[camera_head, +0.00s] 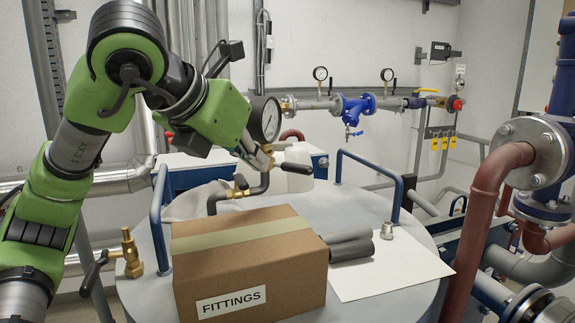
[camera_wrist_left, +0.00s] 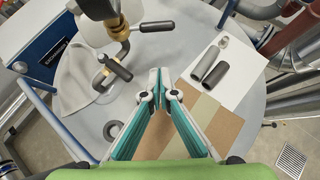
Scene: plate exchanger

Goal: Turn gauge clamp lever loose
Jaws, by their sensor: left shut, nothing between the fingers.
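The round pressure gauge (camera_head: 265,119) stands on a bent pipe over the grey drum top. A black-handled lever (camera_head: 297,167) juts right from brass fittings below it. In the left wrist view this lever (camera_wrist_left: 157,27) lies ahead of the fingertips. My left gripper (camera_wrist_left: 158,76) is shut and empty, apart from both handles. My right gripper is not in view.
A cardboard FITTINGS box (camera_head: 250,270) stands on the drum top (camera_head: 350,205) in front of the gauge pipe. Dark tubes (camera_head: 351,246) and a white sheet (camera_head: 390,265) lie right of it. Blue handrails (camera_head: 160,220) rise at the drum's sides. Red piping (camera_head: 475,230) stands at right.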

